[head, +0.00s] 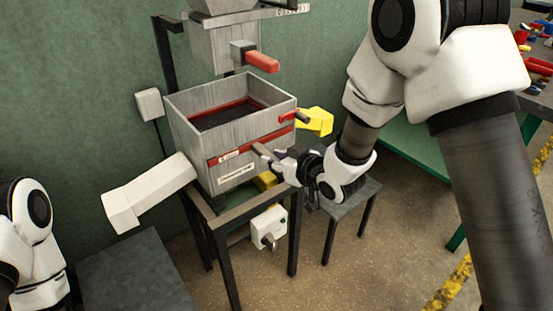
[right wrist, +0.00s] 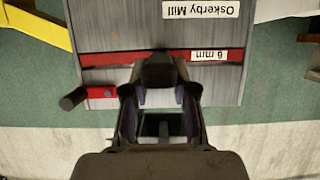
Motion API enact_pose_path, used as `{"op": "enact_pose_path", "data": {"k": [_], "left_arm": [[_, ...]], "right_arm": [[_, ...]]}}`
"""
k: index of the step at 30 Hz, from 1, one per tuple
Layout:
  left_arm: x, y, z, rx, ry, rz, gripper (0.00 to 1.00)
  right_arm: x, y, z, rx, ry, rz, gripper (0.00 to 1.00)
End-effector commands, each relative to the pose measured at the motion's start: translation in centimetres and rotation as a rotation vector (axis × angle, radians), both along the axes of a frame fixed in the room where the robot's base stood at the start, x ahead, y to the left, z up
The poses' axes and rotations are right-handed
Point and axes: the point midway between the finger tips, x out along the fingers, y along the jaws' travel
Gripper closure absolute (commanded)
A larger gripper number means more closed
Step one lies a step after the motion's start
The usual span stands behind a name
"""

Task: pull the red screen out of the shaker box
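The shaker box (head: 237,165) is a grey open-topped metal box on a dark stand in the head view. The red screen (head: 225,158) shows as a red strip across its front wall, and also in the right wrist view (right wrist: 120,59). A dark handle (right wrist: 158,70) sticks out from the strip's middle. My right gripper (right wrist: 159,112) is at the handle; its fingers stand apart, lined up with the handle's two sides. I cannot tell whether they touch it. The right gripper (head: 280,156) is partly hidden in the head view. My left gripper is not in view.
A red latch (right wrist: 102,92) with a dark knob is at the box's corner. A yellow part (head: 315,121) sticks out on the right, a white chute (head: 150,193) on the left. A small grey table (head: 350,195) stands to the right. A hopper with a red handle (head: 262,62) hangs above.

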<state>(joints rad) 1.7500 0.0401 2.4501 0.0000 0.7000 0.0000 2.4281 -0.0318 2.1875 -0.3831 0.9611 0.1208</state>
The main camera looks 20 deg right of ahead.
Motion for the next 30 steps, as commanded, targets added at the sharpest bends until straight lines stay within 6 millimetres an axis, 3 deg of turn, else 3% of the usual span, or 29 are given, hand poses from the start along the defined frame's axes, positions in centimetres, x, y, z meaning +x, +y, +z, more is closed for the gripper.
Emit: {"op": "enact_pose_path", "data": {"k": [2, 3, 5, 20, 30], "left_arm": [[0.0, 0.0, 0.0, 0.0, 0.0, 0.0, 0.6], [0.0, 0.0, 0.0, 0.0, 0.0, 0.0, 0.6], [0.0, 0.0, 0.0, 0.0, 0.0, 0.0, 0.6], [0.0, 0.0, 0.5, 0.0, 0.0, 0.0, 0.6], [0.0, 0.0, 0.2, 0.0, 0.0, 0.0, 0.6]], "right_arm": [[0.0, 0.0, 0.0, 0.0, 0.0, 0.0, 1.0], [0.0, 0.0, 0.0, 0.0, 0.0, 0.0, 0.81], [0.0, 0.0, 0.0, 0.0, 0.0, 0.0, 1.0], [-0.1, 0.0, 0.3, 0.0, 0.0, 0.0, 1.0], [-2.4, -0.9, 0.3, 0.002, -0.001, -0.002, 1.0]]}}
